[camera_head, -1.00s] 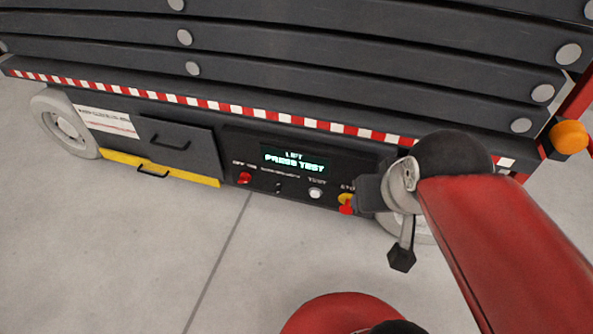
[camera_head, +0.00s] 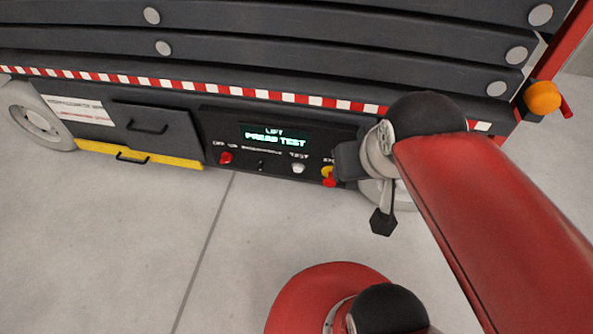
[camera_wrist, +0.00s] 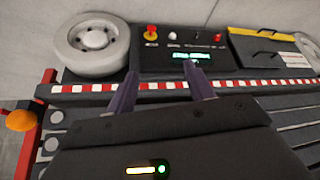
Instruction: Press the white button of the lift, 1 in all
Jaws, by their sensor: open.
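The white button (camera_head: 298,168) sits on the lift's dark control panel (camera_head: 215,140), below the word TEST. The panel's lit display (camera_head: 275,137) reads LIFT, PRESS TEST. In the wrist view, where the lift appears upside down, the white button (camera_wrist: 172,36) is beyond the fingertips. My gripper (camera_wrist: 160,72) is open and empty, its two dark fingers spread apart toward the panel and clear of the button. In the head view my gripper (camera_head: 346,161) is a dark block right of the button; its fingertips cannot be made out.
A red knob (camera_head: 226,158) and a small dark switch (camera_head: 261,166) are left of the button. A red-and-yellow stop knob (camera_head: 328,175) is close on its right, beside my gripper. A wheel (camera_head: 38,118) is at the left. The grey floor (camera_head: 120,230) in front is clear.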

